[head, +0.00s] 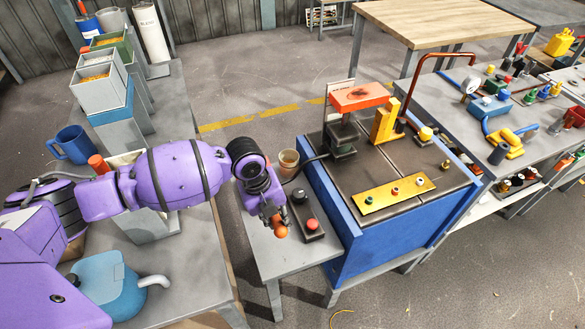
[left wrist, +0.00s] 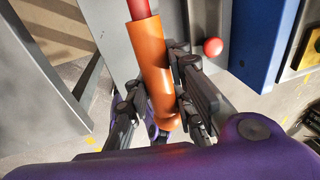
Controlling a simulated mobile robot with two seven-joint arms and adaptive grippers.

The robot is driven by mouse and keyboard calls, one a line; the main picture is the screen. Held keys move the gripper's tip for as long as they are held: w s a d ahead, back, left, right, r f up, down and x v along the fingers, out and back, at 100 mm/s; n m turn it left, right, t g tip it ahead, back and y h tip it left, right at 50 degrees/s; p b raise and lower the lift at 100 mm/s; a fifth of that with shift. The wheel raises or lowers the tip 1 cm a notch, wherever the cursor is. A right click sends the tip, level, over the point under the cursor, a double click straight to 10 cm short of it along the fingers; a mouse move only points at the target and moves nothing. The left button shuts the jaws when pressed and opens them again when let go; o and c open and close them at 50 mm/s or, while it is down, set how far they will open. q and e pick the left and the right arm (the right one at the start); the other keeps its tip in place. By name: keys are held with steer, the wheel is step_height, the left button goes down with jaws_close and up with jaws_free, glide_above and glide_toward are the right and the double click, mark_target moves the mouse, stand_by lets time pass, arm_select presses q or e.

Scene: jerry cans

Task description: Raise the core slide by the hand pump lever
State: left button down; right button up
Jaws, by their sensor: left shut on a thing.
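My left gripper (head: 275,217) reaches over the small grey table beside the blue machine. It is shut on the orange handle (head: 281,232) of the hand pump lever. In the left wrist view the gripper (left wrist: 156,84) has one finger on each side of the orange grip (left wrist: 147,48), and a red rod (left wrist: 139,8) runs on from the grip's top end. The pump's dark base with a red knob (head: 311,225) is just right of the gripper. An orange-red block (head: 358,97), possibly the core slide, sits above a grey block on the machine. My right gripper is out of view.
The blue machine (head: 390,231) stands close right of the gripper, with a yellow plate (head: 393,194) on top. A tan cup (head: 288,162) stands behind the gripper. A grey bench with a blue mug (head: 72,144) and a teal can (head: 106,287) lies left, under my arm.

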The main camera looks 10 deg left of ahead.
arm_select(q)
steer(key=shift+w+a+f+t+y, duration=0.1)
steer(key=shift+f+t+y, duration=0.25)
steer(key=shift+f, duration=0.65)
steer(key=shift+a+f+t+y, duration=0.1)
steer(key=shift+f+t+y, duration=0.25)
steer(key=shift+f, duration=0.6)
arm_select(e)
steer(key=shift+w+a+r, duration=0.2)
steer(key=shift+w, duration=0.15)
arm_select(q)
steer(key=c, duration=1.5)
jaws_free()
steer(key=shift+c, duration=0.2)
steer(key=shift+r, duration=0.1)
step_height(320, 180, up, 12)
steer(key=s+a, duration=0.1)
steer(key=s, duration=0.1)
steer(key=shift+s+a, duration=0.15)
steer(key=shift+s, duration=0.05)
steer(key=shift+f, duration=0.2)
steer(key=shift+r, duration=0.1)
